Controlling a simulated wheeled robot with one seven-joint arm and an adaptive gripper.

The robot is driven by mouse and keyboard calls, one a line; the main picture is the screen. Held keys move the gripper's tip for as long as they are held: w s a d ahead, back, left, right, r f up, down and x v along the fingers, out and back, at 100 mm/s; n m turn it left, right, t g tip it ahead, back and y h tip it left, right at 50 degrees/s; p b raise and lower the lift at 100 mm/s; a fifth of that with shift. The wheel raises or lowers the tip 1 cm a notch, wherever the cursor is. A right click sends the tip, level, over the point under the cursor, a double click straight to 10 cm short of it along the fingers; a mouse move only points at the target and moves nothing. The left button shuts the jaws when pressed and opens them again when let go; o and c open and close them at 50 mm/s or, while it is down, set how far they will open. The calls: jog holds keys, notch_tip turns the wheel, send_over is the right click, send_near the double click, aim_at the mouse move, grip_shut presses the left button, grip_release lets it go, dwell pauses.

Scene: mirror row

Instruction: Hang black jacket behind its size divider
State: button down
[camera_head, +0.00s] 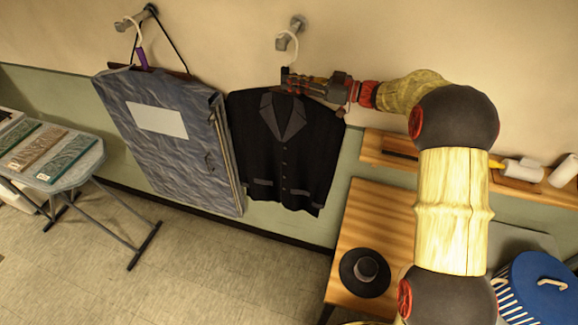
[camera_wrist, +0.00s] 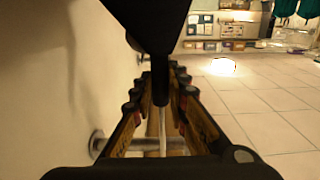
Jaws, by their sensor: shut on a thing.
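The black jacket (camera_head: 262,148) hangs upright on a hanger in the middle of the head view, with grey lapels and its front facing out. My gripper (camera_head: 289,80) is shut on the hanger just above the collar. The hanger's white hook (camera_head: 294,46) rises above my gripper and overlaps the wall peg (camera_head: 298,22); I cannot tell whether it rests on it. In the wrist view, a thin white rod (camera_wrist: 162,130) shows between my fingers. A narrow purple piece (camera_head: 141,59) shows above the garment bag; I cannot tell whether it is the size divider.
A grey-blue garment bag (camera_head: 170,165) with a white label hangs left of the jacket from another peg (camera_head: 150,10), close to its sleeve. A wooden table (camera_head: 372,215) bears a black hat (camera_head: 364,272). A wall shelf (camera_head: 375,149) is at right. Floor below the jacket is clear.

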jog(key=shift+r+p, duration=0.3)
jog(key=shift+p, duration=0.05)
jog(key=r+p, duration=0.1)
jog(key=p, duration=0.2)
jog(key=shift+d+r, duration=0.1)
jog(key=shift+d, duration=0.05)
jog(key=shift+s+r+p, duration=0.1)
jog(key=shift+p, duration=0.5)
jog(key=shift+s, duration=0.1)
jog(key=s+a+b, duration=0.5)
jog(key=s, duration=0.8)
jog(key=s+a+b, duration=0.6)
jog(key=s, duration=0.8)
jog(key=shift+s+a, duration=0.15)
jog(key=shift+s, duration=0.1)
dwell(0.8)
dwell(0.4)
